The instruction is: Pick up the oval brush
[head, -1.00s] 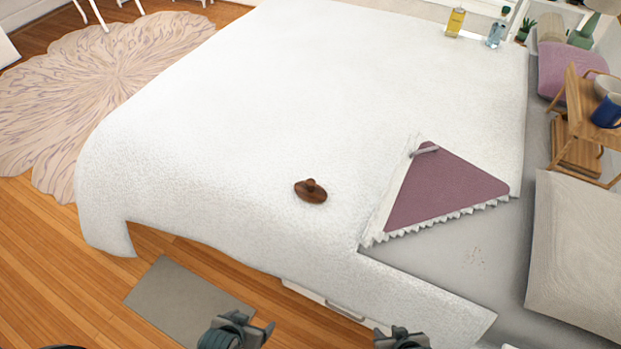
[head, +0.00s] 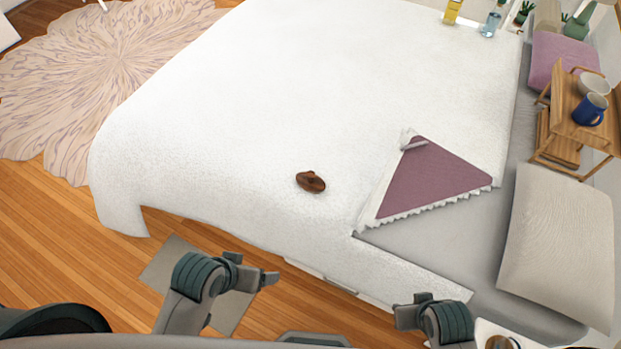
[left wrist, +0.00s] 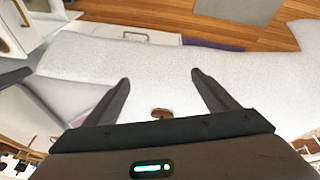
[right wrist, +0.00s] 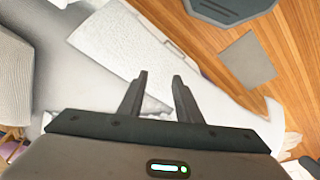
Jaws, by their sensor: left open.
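The oval brush (head: 310,182) is dark brown with a small raised knob. It lies on the white bedspread near the bed's front side. It also shows in the left wrist view (left wrist: 161,113), small, between my left fingers. My left gripper (head: 268,279) is open and empty, in front of the bed, apart from the brush and to its lower left. My right gripper (head: 408,312) is at the bed's front edge, lower right of the brush. In the right wrist view its fingers (right wrist: 160,76) stand apart with nothing between them.
A folded-back purple and white corner (head: 430,185) of the bedspread (head: 240,100) lies right of the brush. A pillow (head: 560,240) and a wooden tray stand (head: 570,105) with a blue mug (head: 590,109) are farther right. Bare bedspread surrounds the brush. A grey mat (head: 165,262) lies on the floor.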

